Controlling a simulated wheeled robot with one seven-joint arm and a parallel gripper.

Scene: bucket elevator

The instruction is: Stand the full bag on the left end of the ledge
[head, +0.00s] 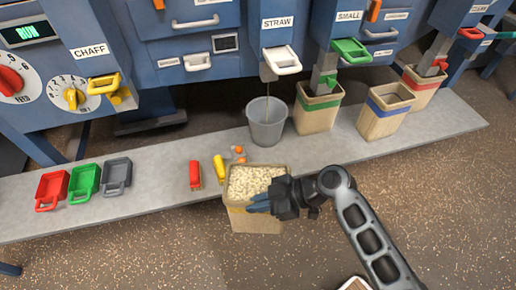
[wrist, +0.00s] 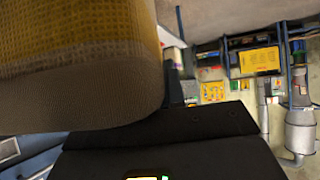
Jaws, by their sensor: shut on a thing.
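The full bag (head: 238,220) is tan with a yellow band and is filled to near its rim with pale flakes. My gripper (head: 268,200) is shut on the bag's right side in the head view. The bag looks upright, in front of the ledge's front edge; its height above the floor is unclear. In the wrist view the bag (wrist: 75,65) fills the upper left, close to the camera; the fingertips are not clear there. The grey ledge (head: 140,205) runs across the head view. Its left end holds the red, green and grey scoops.
The red (head: 51,190), green (head: 84,182) and grey (head: 116,178) scoops stand on the left ledge. A grey bucket (head: 266,122) and several bags stand rightward. Bare ledge shows between grey scoop and red cylinder.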

